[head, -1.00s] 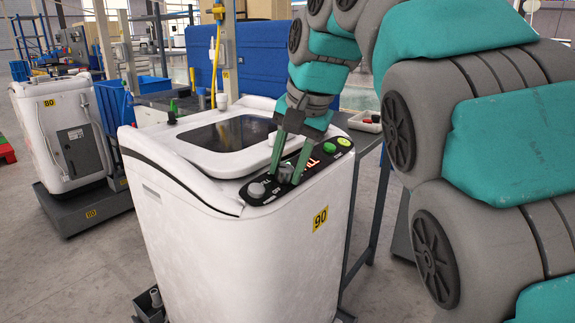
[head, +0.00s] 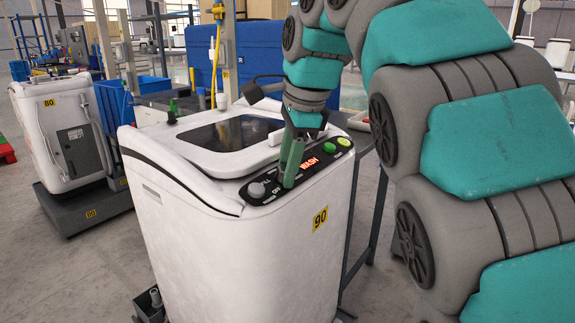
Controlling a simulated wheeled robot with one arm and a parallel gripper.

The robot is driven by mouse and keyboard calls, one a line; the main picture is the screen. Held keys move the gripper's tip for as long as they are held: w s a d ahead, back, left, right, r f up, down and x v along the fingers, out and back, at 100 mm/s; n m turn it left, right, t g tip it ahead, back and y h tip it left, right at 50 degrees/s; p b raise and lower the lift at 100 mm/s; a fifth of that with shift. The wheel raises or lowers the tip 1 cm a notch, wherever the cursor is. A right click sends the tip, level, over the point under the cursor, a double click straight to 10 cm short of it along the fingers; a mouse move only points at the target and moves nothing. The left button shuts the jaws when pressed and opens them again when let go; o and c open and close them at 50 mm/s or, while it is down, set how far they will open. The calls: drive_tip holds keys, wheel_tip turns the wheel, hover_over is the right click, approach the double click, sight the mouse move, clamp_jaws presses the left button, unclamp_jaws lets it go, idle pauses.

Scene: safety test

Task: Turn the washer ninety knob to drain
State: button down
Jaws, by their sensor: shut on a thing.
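The white washer marked 90 (head: 255,250) stands in the middle of the head view. Its black control panel (head: 325,172) runs along the top right edge. A red lit display (head: 311,163) reads WASH. My gripper (head: 286,181) points down at the panel, left of the display. Its green fingers are shut on the knob, which they hide almost wholly, so its pointing direction cannot be told. A grey round cap (head: 257,189) sits at the panel's left end, apart from the fingers. A green button (head: 329,148) and a yellow-green button (head: 344,142) are at the right end.
A similar white washer marked 80 (head: 65,135) stands on a dark base at the left. A dark table (head: 371,190) stands close behind the washer's right side. The lid with a dark window (head: 230,132) is shut. Grey floor is free at front left.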

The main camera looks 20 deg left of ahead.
drive_tip(key=m, duration=0.4)
drive_tip(key=shift+r+m, duration=0.1)
drive_tip(key=shift+m, duration=0.2)
drive_tip(key=shift+m+g, duration=0.3)
drive_tip(key=shift+m, duration=1.6)
drive_tip(key=c, duration=0.5)
unclamp_jaws()
